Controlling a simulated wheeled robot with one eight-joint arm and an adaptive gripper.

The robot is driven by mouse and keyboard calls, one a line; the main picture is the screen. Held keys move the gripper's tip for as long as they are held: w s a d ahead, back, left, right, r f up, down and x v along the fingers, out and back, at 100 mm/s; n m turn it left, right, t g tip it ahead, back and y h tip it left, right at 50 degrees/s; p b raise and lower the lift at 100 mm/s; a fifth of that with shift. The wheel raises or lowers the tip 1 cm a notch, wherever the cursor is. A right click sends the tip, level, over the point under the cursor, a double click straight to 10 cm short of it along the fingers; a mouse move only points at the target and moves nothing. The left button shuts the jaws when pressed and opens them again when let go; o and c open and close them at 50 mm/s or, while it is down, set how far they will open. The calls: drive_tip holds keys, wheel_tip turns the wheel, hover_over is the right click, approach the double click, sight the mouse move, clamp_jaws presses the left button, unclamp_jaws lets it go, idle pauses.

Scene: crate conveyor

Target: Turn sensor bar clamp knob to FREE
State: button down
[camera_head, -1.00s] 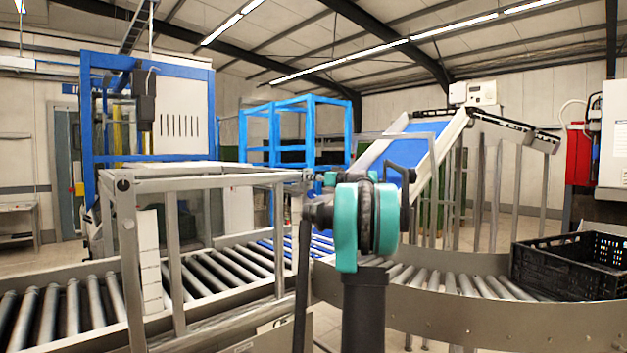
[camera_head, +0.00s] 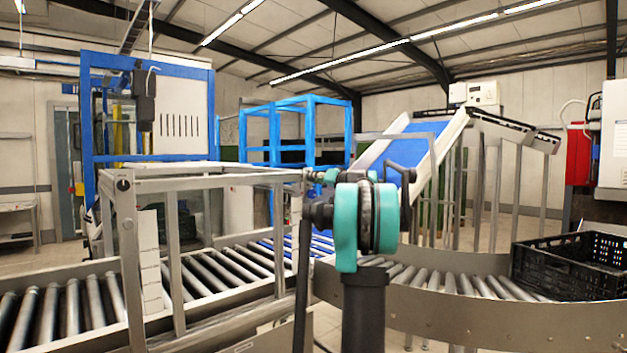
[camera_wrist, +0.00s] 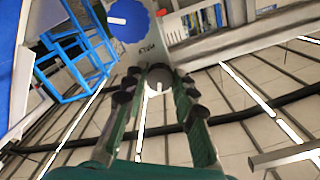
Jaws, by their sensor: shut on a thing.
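Lettering on the grey plate (camera_wrist: 147,36) beside the knob is too small and tilted to read. A larger blue disc (camera_wrist: 129,18) with a white bar is on the same plate, apart from my fingers. In the head view, my own arm hides most of the gripper and the knob, near the end of the grey frame (camera_head: 220,178).
A roller conveyor (camera_head: 215,270) runs below the frame and curves right. A black crate (camera_head: 560,268) sits on its right end. A blue inclined belt (camera_head: 405,150) and a blue frame (camera_head: 312,130) stand behind. A red box (camera_head: 578,155) is at far right.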

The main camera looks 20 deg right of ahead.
drive_tip(key=m, duration=1.3)
idle(0.4)
drive_tip(key=c, duration=1.2)
unclamp_jaws()
drive_tip(key=shift+s, duration=0.1)
drive_tip(key=v, duration=1.2)
